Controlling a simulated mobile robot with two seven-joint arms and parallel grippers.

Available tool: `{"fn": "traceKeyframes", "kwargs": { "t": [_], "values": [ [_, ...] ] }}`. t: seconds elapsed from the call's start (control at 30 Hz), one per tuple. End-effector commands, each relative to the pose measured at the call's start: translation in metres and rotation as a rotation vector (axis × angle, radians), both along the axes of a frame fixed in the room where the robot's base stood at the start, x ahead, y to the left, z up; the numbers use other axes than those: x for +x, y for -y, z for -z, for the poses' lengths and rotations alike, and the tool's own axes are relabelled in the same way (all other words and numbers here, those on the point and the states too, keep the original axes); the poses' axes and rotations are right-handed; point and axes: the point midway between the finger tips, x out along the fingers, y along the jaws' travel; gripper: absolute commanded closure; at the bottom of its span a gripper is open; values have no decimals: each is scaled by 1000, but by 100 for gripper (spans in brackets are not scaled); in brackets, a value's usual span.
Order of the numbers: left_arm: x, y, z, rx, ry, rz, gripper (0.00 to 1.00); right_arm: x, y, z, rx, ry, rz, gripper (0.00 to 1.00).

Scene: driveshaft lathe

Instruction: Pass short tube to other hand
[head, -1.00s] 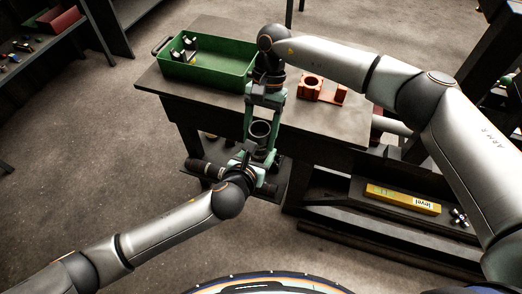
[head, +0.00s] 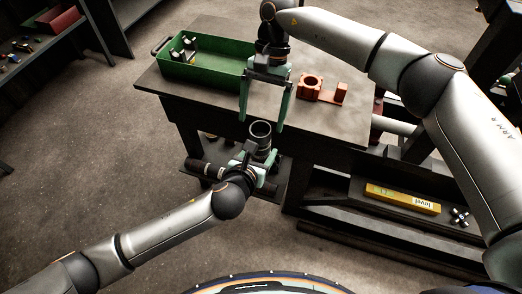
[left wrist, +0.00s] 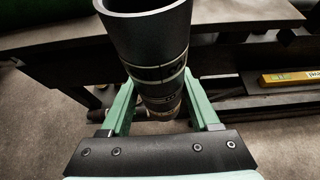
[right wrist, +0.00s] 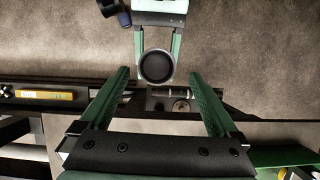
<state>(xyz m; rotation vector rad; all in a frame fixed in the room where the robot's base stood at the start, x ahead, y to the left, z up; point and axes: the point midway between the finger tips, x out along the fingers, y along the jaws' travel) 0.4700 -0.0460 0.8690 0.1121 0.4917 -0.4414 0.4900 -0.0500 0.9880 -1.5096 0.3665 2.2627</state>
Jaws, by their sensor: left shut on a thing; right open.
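The short tube (head: 260,131) is a dark grey hollow cylinder, held with its open end up in front of the workbench. My left gripper (head: 262,152) is shut on it. In the left wrist view the tube (left wrist: 158,50) stands between the two green fingers (left wrist: 160,105). My right gripper (head: 262,122) is open and empty, above and behind the tube, fingers pointing down. In the right wrist view the tube's round mouth (right wrist: 156,66) shows beyond and between my open right fingers (right wrist: 160,85), apart from them.
A green bin (head: 215,67) with small parts inside stands on the workbench (head: 210,93). An orange fixture (head: 311,86) sits right of my right gripper. A yellow level (head: 402,198) lies on the lower shelf. Bench legs are close behind the tube.

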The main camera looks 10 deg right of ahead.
Motion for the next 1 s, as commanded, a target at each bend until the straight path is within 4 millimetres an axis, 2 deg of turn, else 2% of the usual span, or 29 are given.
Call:
{"fn": "traceKeyframes", "kwargs": {
  "t": [0.1,0.3,0.43,0.53,0.67,0.83,1.0],
  "values": [
    [1,0,-2,-2,4,0,100,9,4,-25,2,2,1,3],
    [1,0,-2,-2,4,0,100,20,9,-53,1,2,1,3],
    [1,0,-2,-2,4,0,100,22,11,-60,5,-4,3,3],
    [1,0,-2,-2,4,0,100,15,12,-55,19,-51,46,3],
    [1,0,-2,-2,4,0,100,-10,15,-37,57,-221,196,3],
    [1,0,-2,-2,4,0,100,-70,25,-13,77,-639,492,3],
    [1,0,-2,-2,4,0,100,-121,40,3,37,-1020,676,3]
  ]
}}
